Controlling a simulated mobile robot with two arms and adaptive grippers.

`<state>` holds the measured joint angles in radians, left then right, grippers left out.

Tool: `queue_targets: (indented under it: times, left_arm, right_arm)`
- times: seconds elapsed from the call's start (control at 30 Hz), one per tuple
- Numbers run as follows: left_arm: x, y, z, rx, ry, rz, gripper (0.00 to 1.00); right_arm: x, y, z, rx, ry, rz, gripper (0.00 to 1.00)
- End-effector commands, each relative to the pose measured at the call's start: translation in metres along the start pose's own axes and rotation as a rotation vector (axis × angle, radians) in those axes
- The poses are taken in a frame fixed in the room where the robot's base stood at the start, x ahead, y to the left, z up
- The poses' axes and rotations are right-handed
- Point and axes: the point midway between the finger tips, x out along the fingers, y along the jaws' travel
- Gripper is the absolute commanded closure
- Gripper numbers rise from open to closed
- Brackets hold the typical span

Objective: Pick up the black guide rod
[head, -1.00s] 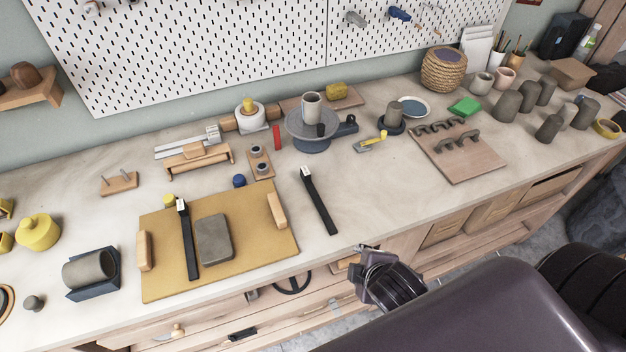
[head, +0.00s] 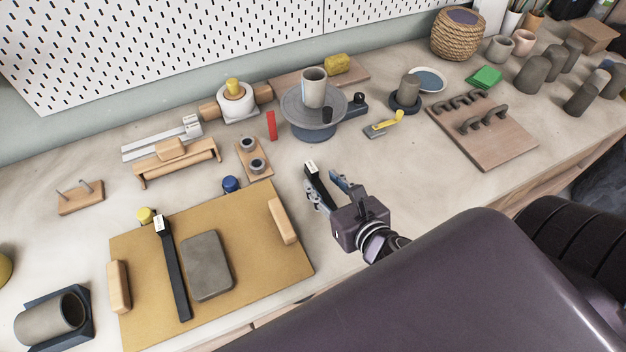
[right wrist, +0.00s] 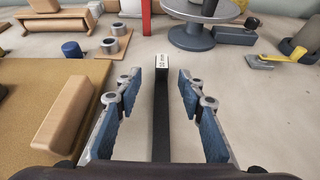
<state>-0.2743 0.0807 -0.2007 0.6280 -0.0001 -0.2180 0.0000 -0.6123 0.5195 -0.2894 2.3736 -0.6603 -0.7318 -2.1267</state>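A black guide rod with a white label on its end (head: 316,180) lies on the pale worktop right of the tan board; my gripper hides its near part. My right gripper (head: 331,185) is open over it. In the right wrist view the rod (right wrist: 161,110) runs between the two blue-padded fingers (right wrist: 161,112), with a gap on each side; its label points away. A second black rod with a white label (head: 173,270) lies on the tan board. My left gripper is out of view.
The tan board (head: 245,225) holds a grey block (head: 207,266) and wooden bars (head: 283,219). Behind the rod are a turntable (head: 311,112) with a cup and a small wooden holder (head: 253,160). Worktop right of my gripper is clear up to the hook board (head: 487,145).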

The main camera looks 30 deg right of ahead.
Motion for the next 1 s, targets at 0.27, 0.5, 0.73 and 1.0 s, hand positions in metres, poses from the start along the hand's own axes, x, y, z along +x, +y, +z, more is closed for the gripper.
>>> queue_targets:
  times: [0.27, 0.5, 0.73, 1.0]
  left_arm:
    - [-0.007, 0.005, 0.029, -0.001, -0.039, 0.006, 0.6]
    - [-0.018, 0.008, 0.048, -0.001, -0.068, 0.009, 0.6]
    - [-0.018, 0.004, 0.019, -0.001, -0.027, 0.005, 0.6]
    - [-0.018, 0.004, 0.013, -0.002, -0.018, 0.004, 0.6]
  right_arm:
    - [0.025, 0.001, 0.002, -0.024, -0.005, 0.004, 0.64]
    - [0.054, -0.003, 0.002, -0.02, -0.005, 0.003, 0.64]
    - [0.076, -0.003, 0.0, -0.02, -0.003, 0.005, 0.64]
    - [0.077, -0.003, -0.001, -0.02, -0.003, 0.005, 0.68]
